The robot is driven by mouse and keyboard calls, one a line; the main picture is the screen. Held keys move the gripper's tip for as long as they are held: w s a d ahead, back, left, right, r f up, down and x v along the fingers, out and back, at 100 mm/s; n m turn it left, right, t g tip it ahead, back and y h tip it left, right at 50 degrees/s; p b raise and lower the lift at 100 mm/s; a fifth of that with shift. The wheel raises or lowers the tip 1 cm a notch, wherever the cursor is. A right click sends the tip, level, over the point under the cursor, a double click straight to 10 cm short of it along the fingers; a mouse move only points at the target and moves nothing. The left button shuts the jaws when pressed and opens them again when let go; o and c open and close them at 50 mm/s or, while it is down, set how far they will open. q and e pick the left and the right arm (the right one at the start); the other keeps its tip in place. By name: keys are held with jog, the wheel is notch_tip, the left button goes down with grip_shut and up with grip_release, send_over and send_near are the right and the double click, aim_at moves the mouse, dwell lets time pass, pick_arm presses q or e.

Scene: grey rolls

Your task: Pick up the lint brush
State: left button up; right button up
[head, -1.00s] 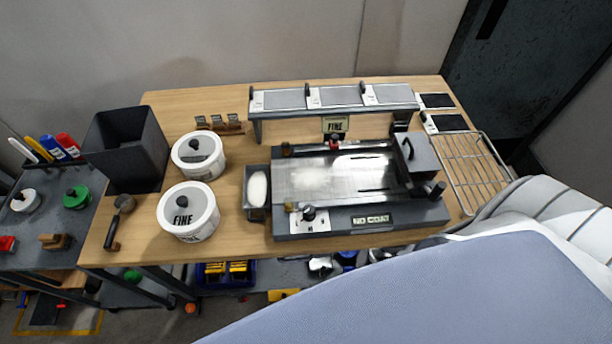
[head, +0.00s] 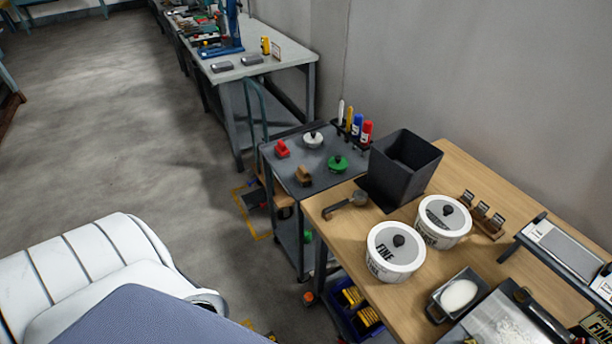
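A small brown wooden block (head: 304,176), which may be the lint brush, lies on the grey cart top (head: 330,193) left of the wooden table. It is too small to make out bristles. A red block (head: 282,148) lies behind it on the same cart. A handled tool with a round grey head (head: 345,204) lies at the near left end of the wooden table. Neither of my grippers is in view. Only a white and blue-grey part of my body shows at the lower left.
White and green lidded pots (head: 337,163) and markers (head: 357,125) share the cart.

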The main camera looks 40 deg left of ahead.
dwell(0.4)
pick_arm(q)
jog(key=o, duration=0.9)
